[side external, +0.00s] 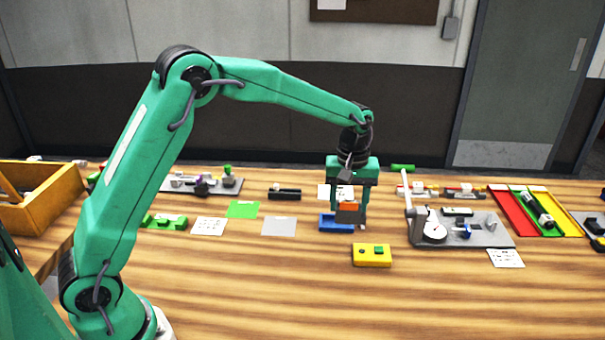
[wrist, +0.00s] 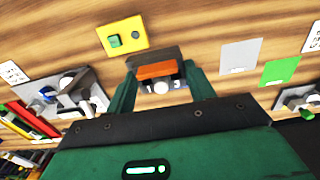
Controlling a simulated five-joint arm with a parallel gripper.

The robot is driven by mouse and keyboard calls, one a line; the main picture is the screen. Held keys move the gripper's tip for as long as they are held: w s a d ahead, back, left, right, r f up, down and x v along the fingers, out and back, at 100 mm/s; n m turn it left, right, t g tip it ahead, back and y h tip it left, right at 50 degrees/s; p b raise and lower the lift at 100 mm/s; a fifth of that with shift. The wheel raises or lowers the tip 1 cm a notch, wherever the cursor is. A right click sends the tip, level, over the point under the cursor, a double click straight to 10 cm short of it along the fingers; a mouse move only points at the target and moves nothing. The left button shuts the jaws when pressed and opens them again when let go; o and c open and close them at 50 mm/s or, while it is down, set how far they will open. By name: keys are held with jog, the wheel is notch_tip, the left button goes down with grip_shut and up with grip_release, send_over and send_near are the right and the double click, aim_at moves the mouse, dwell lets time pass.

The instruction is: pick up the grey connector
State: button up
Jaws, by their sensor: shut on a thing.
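My gripper (side external: 348,210) points down over the middle of the table, its two green fingers closed on a dark grey block with an orange part, which I take as the grey connector (side external: 347,217). In the wrist view the connector (wrist: 152,54) sits between the fingertips of my gripper (wrist: 160,68), with its orange face toward the camera. A blue tray or block (side external: 328,223) is just behind or below the connector in the side view. I cannot tell whether the connector is clear of it.
A yellow block with a green button (side external: 371,255) stands just in front. A grey plate with a dial gauge (side external: 470,231) is to the right, beside red, green and yellow lanes (side external: 512,219). Grey (side external: 279,226) and green (side external: 243,209) mats lie left.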

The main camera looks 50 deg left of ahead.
jog(key=shift+s+d+r, duration=0.3)
jog(key=shift+d+r, duration=0.1)
jog(key=shift+d, duration=0.15)
jog(key=shift+s+d+r, duration=0.3)
jog(key=shift+d+r, duration=0.05)
jog(key=shift+d, duration=0.2)
jog(key=shift+a, duration=0.15)
jog(key=s+a+f, duration=0.1)
jog(key=s+a, duration=0.2)
jog(key=a, duration=0.7)
jog(key=s+a+f, duration=0.1)
jog(key=s+a, duration=0.3)
jog(key=a, duration=0.7)
jog(key=s+a+f, duration=0.2)
jog(key=s+a, duration=0.1)
jog(key=a, duration=0.8)
jog(key=shift+s, duration=0.2)
jog(key=shift+a+f, duration=0.1)
jog(key=shift+f, duration=0.1)
jog(key=shift+f, duration=2.65)
jog(key=shift+f, duration=0.65)
